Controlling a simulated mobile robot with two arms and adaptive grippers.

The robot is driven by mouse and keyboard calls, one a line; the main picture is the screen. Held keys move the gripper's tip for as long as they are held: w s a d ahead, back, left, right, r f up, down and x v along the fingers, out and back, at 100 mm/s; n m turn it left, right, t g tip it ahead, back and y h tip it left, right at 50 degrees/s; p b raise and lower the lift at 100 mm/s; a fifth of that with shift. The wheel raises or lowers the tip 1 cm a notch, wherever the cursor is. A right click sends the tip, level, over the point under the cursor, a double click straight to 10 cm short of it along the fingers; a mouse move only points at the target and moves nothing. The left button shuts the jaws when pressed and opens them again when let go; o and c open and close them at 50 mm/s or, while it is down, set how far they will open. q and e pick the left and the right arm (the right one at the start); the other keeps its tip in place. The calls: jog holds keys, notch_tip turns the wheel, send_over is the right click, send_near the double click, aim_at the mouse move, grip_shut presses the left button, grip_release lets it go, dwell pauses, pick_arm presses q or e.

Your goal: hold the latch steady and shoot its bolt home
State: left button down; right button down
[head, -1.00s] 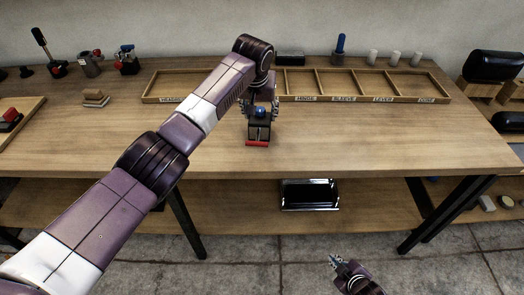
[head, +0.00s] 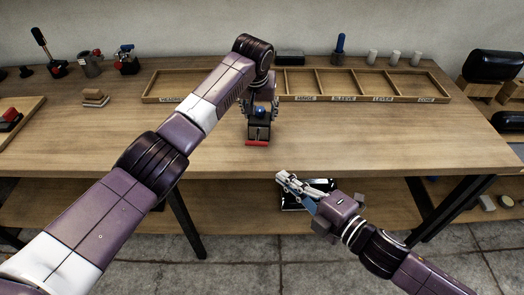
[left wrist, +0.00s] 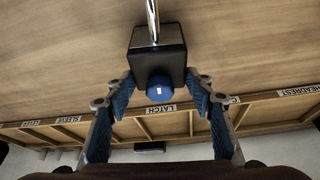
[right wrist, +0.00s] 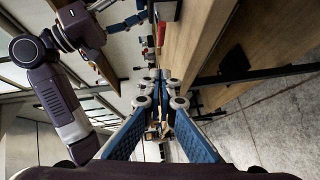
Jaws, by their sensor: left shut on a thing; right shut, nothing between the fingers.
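The latch (head: 259,132) is a black block with a blue ball knob and a red bar at its front end, standing on the bench near the front edge. In the left wrist view the latch (left wrist: 158,50) shows its chrome bolt (left wrist: 152,15) extending away from the block. My left gripper (head: 261,106) comes from above and is shut on the latch, with blue-padded fingers on either side of it in the left wrist view (left wrist: 160,80). My right gripper (head: 284,179) is shut and empty, in front of the bench edge, below and right of the latch, apart from it.
A wooden compartment tray (head: 365,99) with labels lies behind the latch. Toggle clamps (head: 126,60) and other small parts stand at the back left. A black shiny box (head: 318,186) sits on the lower shelf. The bench around the latch is clear.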

aim_at(257, 143)
jog(key=x, duration=0.4)
jog(key=d+x, duration=0.1)
jog(key=x, duration=0.2)
jog(key=w+x, duration=0.1)
jog(key=x, duration=0.3)
jog(key=shift+w+f, duration=0.15)
jog(key=shift+w, duration=0.2)
jog(key=shift+w+f, duration=0.15)
jog(key=shift+w, duration=0.55)
jog(key=shift+d, duration=0.1)
jog(key=shift+w+d, duration=0.2)
jog(key=shift+w, duration=1.75)
pick_arm(q)
jog(key=shift+s+d, duration=0.1)
pick_arm(e)
jog(key=shift+d, duration=0.1)
jog(key=shift+s, duration=0.1)
